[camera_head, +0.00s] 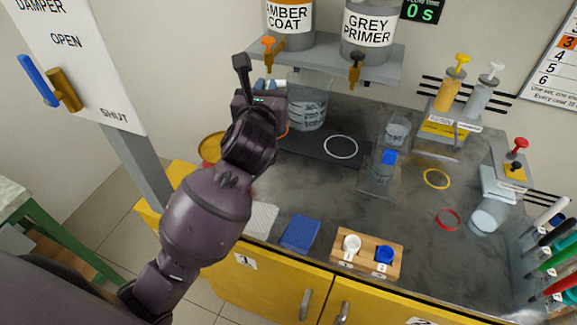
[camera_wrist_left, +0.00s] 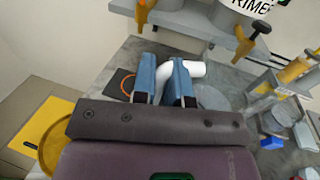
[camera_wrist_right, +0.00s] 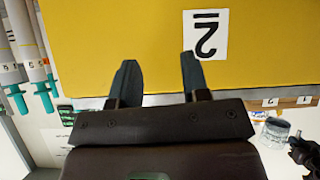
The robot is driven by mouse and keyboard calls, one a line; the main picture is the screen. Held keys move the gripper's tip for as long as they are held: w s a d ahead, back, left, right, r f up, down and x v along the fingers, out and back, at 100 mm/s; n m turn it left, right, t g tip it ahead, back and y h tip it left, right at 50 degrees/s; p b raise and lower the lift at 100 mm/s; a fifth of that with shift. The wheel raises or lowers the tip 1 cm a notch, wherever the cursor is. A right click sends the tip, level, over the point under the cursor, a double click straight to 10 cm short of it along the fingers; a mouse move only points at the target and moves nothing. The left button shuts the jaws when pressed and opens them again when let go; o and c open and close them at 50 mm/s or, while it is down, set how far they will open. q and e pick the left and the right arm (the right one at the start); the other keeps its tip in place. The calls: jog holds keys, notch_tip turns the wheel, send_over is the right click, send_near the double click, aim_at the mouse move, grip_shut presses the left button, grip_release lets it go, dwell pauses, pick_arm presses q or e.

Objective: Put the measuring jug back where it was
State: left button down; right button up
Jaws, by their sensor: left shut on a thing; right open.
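The measuring jug (camera_head: 308,105) is clear with dark graduation marks and stands upright below the shelf, at the back of the counter. My left gripper (camera_head: 268,86) is at the jug's left side. In the left wrist view my left gripper (camera_wrist_left: 163,88) is shut on the jug's white handle (camera_wrist_left: 190,69); the clear body (camera_wrist_left: 213,98) lies to its right. I cannot tell whether the jug's base touches the dark mat (camera_head: 318,150). A white ring (camera_head: 340,147) on the mat is empty. My right gripper (camera_wrist_right: 156,75) is open and empty before the yellow cabinet front.
The shelf (camera_head: 336,66) with two tapped tanks overhangs the jug. An orange ring shows partly behind my left gripper. Empty yellow (camera_head: 436,170) and red (camera_head: 448,209) rings lie farther right.

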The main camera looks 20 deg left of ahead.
pick_arm(q)
notch_tip(320, 180, down, 18)
jog(key=b, duration=0.6)
jog(key=shift+f, duration=0.7)
jog(key=c, duration=1.1)
grip_release()
jog(key=shift+c, duration=0.2)
pick_arm(e)
jog(key=shift+g, duration=0.3)
notch_tip(320, 180, down, 5)
jog(key=shift+a+f, duration=0.15)
jog(key=shift+w, duration=0.1)
